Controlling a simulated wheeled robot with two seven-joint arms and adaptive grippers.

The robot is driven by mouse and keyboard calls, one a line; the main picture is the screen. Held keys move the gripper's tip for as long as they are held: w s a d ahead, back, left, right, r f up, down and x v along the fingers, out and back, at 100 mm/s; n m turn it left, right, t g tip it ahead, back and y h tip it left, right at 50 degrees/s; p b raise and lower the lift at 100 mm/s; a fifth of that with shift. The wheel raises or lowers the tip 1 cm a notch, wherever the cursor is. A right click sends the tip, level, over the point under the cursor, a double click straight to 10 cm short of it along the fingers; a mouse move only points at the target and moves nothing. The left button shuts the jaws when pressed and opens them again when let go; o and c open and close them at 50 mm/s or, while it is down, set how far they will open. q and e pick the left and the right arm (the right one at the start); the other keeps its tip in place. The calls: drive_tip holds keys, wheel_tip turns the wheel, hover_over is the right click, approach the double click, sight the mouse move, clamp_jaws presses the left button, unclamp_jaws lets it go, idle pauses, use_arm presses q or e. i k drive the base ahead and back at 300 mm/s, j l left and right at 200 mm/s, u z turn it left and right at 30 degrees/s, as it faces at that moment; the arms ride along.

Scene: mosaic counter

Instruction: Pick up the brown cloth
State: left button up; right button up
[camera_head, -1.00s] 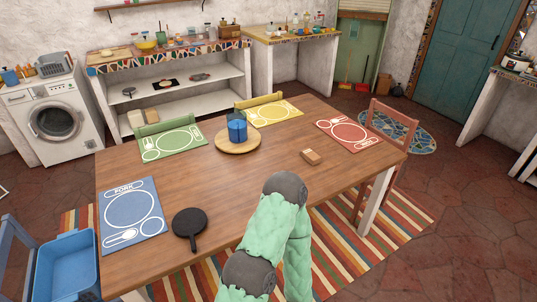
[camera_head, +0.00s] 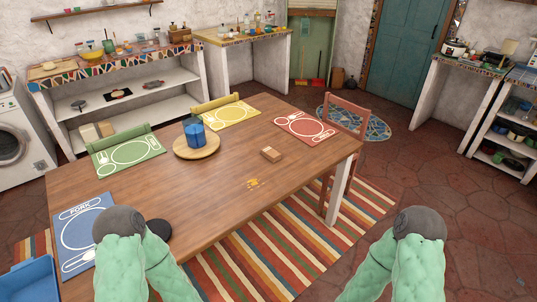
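A small, flat brown block-like item (camera_head: 270,155), possibly the folded brown cloth, lies on the wooden table (camera_head: 205,195) between the round wooden board and the red placemat. It is too small to tell its material for sure. My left arm, in green padding, reaches over the table's front left part, covering some of the blue placemat and the black pan. My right arm, in green padding, is at the lower right, right of the table. Neither gripper shows, and both arms are apart from the brown item.
A yellow-orange spill (camera_head: 253,183) is on the table in front of the brown item. A blue cup (camera_head: 195,133) stands on the round board (camera_head: 181,148). Placemats are blue (camera_head: 84,222), green (camera_head: 128,153), yellow (camera_head: 226,112) and red (camera_head: 305,128). A red chair (camera_head: 344,117) stands at the right end.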

sight(270, 153)
drive_tip(key=u, duration=0.4)
drive_tip(key=i+l+u, duration=0.1)
drive_tip(key=l+u, duration=0.2)
drive_tip(key=u, duration=0.2)
drive_tip(key=l+u, duration=0.5)
drive_tip(key=i+l+u, duration=0.1)
drive_tip(key=l+u, duration=0.15)
drive_tip(key=u, duration=0.25)
drive_tip(key=k+l+u, duration=0.1)
drive_tip(key=l+u, duration=0.25)
drive_tip(key=u, duration=0.15)
